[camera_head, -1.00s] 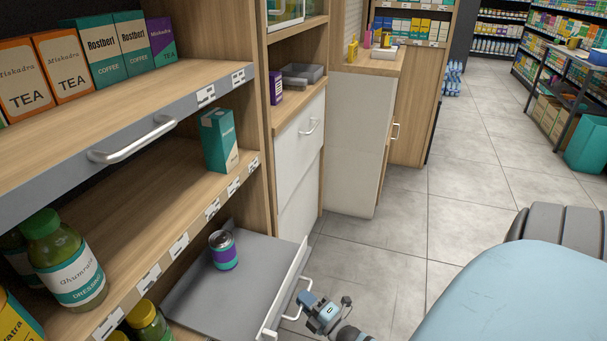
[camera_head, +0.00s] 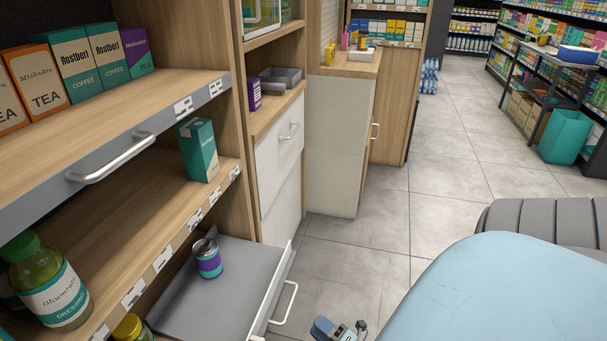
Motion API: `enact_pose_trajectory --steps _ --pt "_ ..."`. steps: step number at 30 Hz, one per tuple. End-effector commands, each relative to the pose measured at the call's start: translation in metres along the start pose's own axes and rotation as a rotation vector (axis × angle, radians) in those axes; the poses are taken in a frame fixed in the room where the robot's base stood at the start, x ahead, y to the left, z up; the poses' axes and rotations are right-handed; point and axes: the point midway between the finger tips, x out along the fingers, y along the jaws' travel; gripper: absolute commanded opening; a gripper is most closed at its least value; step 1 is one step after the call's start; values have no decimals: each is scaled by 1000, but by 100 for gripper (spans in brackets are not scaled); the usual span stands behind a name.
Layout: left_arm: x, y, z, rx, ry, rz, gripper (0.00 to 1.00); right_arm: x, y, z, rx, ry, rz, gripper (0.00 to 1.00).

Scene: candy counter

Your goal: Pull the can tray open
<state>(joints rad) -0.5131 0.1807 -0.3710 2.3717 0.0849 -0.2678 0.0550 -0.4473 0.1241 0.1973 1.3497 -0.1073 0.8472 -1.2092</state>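The can tray (camera_head: 237,291) is a grey shelf-drawer with a white front, extended out from under the lower shelf on the left. Its silver bar handle (camera_head: 291,303) is on the front, facing right. A purple and teal can (camera_head: 209,260) stands upright on the tray. My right gripper (camera_head: 352,329) shows only in part at the bottom edge, to the right of and below the handle, apart from it in the picture. Its lower part is cut off, so its opening does not show. My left gripper is not in view.
The upper shelf's drawer front has another bar handle (camera_head: 112,160). A teal carton (camera_head: 198,150) and a green dressing bottle (camera_head: 47,283) stand on the lower shelf. A white cabinet (camera_head: 279,157) stands beyond the tray. The tiled floor (camera_head: 395,224) to the right is clear.

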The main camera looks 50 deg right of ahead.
Motion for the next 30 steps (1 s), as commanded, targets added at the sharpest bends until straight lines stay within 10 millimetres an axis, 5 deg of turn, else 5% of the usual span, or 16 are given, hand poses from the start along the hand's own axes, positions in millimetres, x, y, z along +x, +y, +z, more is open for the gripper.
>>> enact_pose_trajectory --steps 9,30 --pt "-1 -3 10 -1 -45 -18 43 -34 0 0 0 -1 0 37" --pt "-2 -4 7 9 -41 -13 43 -34 0 0 0 0 1 37"
